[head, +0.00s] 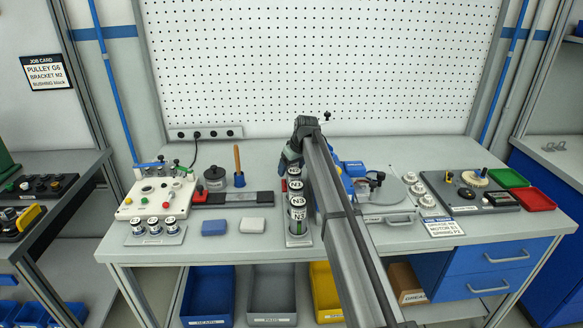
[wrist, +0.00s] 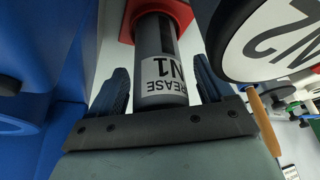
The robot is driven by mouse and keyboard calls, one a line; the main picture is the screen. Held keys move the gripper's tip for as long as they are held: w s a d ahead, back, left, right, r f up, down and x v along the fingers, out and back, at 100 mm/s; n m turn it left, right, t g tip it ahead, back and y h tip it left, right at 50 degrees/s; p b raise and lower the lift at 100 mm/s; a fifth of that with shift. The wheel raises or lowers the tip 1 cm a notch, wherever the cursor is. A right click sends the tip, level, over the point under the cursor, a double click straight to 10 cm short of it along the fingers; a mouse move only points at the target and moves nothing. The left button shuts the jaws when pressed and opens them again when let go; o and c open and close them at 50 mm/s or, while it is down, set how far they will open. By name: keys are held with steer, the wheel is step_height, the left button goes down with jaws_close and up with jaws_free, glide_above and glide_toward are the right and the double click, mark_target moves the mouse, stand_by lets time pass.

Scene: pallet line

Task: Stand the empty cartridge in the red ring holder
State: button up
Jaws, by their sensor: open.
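In the wrist view a grey cartridge labelled GREASE N1 (wrist: 158,50) lies between the two dark fingers of my gripper (wrist: 160,88), which is open, with gaps showing beside it. A red ring holder (wrist: 182,12) surrounds the cartridge's far end. A dark strip runs along the cartridge; I cannot tell for sure whether it is empty. In the head view my gripper (head: 291,158) is over the back end of a row of cartridges, and my arm hides what lies behind it. A bit of red (head: 284,185) shows left of the row.
A cartridge marked N2 (wrist: 275,38) is close on the right in the wrist view. A cartridge marked N3 (head: 297,213) stands in front in the head view. Blue (head: 214,228) and white (head: 253,224) blocks lie left of the row. A control box (head: 130,207) stands farther left.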

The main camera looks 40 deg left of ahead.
steer(key=w+v, duration=0.1)
steer(key=v, duration=1.1)
steer(key=shift+s, duration=0.45)
